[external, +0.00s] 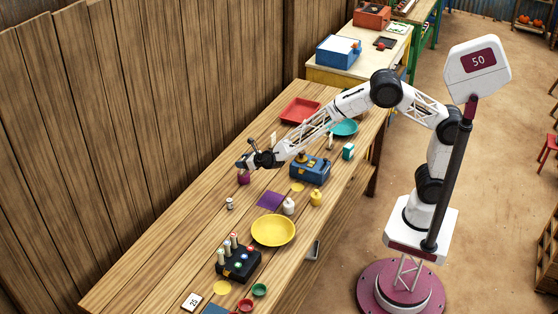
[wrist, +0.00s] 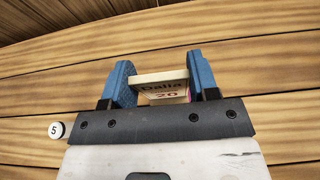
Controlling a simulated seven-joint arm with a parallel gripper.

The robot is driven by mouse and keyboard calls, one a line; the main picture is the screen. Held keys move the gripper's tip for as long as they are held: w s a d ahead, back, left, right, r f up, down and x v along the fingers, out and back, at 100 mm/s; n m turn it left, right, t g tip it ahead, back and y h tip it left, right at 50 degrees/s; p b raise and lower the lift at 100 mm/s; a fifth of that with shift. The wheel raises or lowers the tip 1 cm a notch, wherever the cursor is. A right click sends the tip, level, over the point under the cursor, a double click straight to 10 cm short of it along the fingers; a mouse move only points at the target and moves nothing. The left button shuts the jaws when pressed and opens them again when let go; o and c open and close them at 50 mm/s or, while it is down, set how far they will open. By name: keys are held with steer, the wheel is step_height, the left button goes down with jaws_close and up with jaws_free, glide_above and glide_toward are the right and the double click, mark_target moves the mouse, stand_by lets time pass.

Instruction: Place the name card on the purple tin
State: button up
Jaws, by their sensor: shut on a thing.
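My gripper (wrist: 157,85) has blue fingers and is shut on the name card (wrist: 160,84). The card is cream, lettered "Dalia" with a red "20", and lies across between the fingertips. In the external view my gripper (external: 246,158) is above the wooden table near its wall side. The purple tin (external: 244,180) stands just below it in that picture. In the wrist view only a sliver of pink shows beside the right finger, and I cannot tell what it belongs to. Whether the card touches the tin cannot be told. The card is too small to make out in the external view.
A small white piece (external: 229,204) stands near the tin. A red tray (external: 300,111) and teal plate (external: 344,128) lie farther back.

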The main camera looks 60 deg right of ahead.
steer(key=o, duration=1.1)
steer(key=shift+o, duration=0.2)
steer(key=shift+s+r, duration=0.1)
steer(key=shift+r, duration=0.05)
steer(key=shift+s+r, duration=0.1)
steer(key=shift+s, duration=0.1)
steer(key=v, duration=1.1)
steer(key=shift+s, duration=0.15)
steer(key=shift+r, duration=0.15)
